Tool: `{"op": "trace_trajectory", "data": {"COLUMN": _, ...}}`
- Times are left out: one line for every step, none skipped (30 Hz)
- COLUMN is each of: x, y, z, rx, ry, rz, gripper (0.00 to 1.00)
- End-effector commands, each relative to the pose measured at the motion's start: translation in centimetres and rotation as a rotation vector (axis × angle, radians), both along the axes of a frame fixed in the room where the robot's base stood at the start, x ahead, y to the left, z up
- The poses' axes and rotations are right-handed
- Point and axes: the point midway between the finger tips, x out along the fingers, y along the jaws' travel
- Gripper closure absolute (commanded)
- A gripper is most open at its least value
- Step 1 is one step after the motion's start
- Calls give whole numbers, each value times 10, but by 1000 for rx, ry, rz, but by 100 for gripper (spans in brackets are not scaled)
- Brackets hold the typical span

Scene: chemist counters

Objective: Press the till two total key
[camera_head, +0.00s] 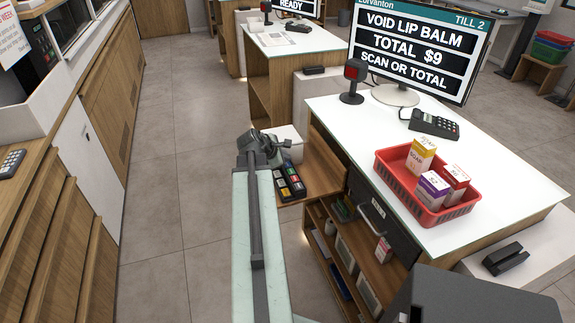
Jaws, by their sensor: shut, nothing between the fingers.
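The till two screen (412,48) stands on the white counter and reads "TILL 2", "VOID LIP BALM", "TOTAL $9", "SCAN OR TOTAL". A dark keypad (289,183) with coloured keys lies on a low wooden ledge at the counter's left end. Its keys include green, yellow, red and blue ones, but their labels are too small to read, so I cannot tell which is the total key. My gripper (268,146) is shut and empty, up and left of the keypad in the picture. I cannot tell its height above the ledge.
A red basket (430,190) with several small boxes and a card terminal (433,124) stand on the white counter (490,165). A scanner (353,82) stands by the screen. A white box (286,140) is behind my gripper. The floor aisle at left is clear.

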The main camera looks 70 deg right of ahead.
Motion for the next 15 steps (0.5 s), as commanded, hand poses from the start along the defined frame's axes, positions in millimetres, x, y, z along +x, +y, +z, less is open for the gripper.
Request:
{"op": "trace_trajectory", "data": {"x": 0, "y": 0, "z": 0, "rx": 0, "ry": 0, "rz": 0, "gripper": 100}}
{"op": "trace_trajectory", "data": {"x": 0, "y": 0, "z": 0, "rx": 0, "ry": 0, "rz": 0, "gripper": 100}}
{"op": "trace_trajectory", "data": {"x": 0, "y": 0, "z": 0, "rx": 0, "ry": 0, "rz": 0, "gripper": 100}}
{"op": "trace_trajectory", "data": {"x": 0, "y": 0, "z": 0, "rx": 0, "ry": 0, "rz": 0, "gripper": 100}}
{"op": "trace_trajectory", "data": {"x": 0, "y": 0, "z": 0, "rx": 0, "ry": 0, "rz": 0, "gripper": 100}}
{"op": "trace_trajectory", "data": {"x": 0, "y": 0, "z": 0, "rx": 0, "ry": 0, "rz": 0, "gripper": 100}}
{"op": "trace_trajectory", "data": {"x": 0, "y": 0, "z": 0, "rx": 0, "ry": 0, "rz": 0, "gripper": 100}}
{"op": "trace_trajectory", "data": {"x": 0, "y": 0, "z": 0, "rx": 0, "ry": 0, "rz": 0, "gripper": 100}}
{"op": "trace_trajectory", "data": {"x": 0, "y": 0, "z": -1, "rx": 0, "ry": 0, "rz": 0, "gripper": 100}}
{"op": "trace_trajectory", "data": {"x": 0, "y": 0, "z": -3, "rx": 0, "ry": 0, "rz": 0, "gripper": 100}}
{"op": "trace_trajectory", "data": {"x": 0, "y": 0, "z": -4, "rx": 0, "ry": 0, "rz": 0, "gripper": 100}}
{"op": "trace_trajectory", "data": {"x": 0, "y": 0, "z": -6, "rx": 0, "ry": 0, "rz": 0, "gripper": 100}}
{"op": "trace_trajectory", "data": {"x": 0, "y": 0, "z": -7, "rx": 0, "ry": 0, "rz": 0, "gripper": 100}}
{"op": "trace_trajectory", "data": {"x": 0, "y": 0, "z": -8, "rx": 0, "ry": 0, "rz": 0, "gripper": 100}}
{"op": "trace_trajectory", "data": {"x": 0, "y": 0, "z": -9, "rx": 0, "ry": 0, "rz": 0, "gripper": 100}}
